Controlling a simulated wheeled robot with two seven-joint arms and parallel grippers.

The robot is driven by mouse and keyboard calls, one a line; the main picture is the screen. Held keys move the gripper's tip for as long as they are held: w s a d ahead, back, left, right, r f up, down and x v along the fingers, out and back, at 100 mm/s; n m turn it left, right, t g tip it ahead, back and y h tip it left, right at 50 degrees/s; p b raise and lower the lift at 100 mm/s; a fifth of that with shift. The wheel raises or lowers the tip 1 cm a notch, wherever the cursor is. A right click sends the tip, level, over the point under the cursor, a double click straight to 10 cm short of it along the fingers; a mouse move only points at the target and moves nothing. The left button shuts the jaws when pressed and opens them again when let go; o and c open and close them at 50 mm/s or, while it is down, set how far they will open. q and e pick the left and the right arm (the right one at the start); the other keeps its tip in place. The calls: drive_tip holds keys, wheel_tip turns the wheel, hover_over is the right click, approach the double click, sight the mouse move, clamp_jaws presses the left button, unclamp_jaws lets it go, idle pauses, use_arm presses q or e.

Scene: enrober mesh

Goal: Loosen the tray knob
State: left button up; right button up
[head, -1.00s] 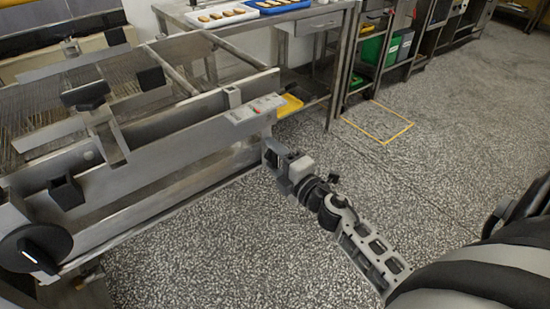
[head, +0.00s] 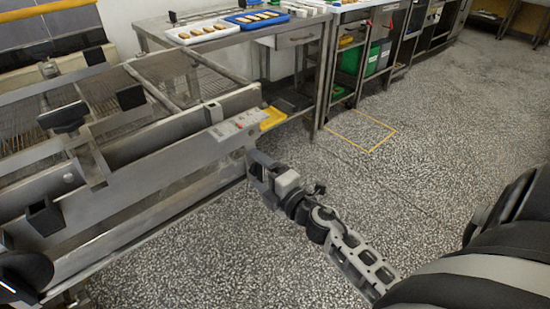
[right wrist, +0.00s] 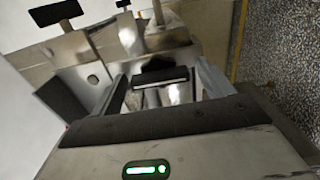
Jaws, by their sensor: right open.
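The machine (head: 150,160) at left carries several black knobs and handles; I cannot tell which is the tray knob. A black T-shaped knob (head: 63,117) stands on a metal bracket, a black block handle (head: 44,217) sits lower on the front, and a round black dial with a white line (head: 22,275) is cut by the left edge. My right gripper (head: 256,165) is open, near the machine's right front corner and apart from these knobs. In the right wrist view its fingers (right wrist: 163,85) spread with a dark, light-edged part (right wrist: 163,76) seen between them; contact is unclear. My left gripper is out of view.
A steel table (head: 160,38) with a white tray (head: 203,32) and a blue tray (head: 257,18) of bars stands behind. The speckled floor (head: 440,120) at right is clear.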

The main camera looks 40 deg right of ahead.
drive_tip(key=s+d+b, duration=0.1)
drive_tip(key=s+b, duration=0.1)
drive_tip(key=s, duration=1.3)
drive_tip(key=shift+s+d, duration=0.15)
drive_tip(key=shift+s, duration=0.15)
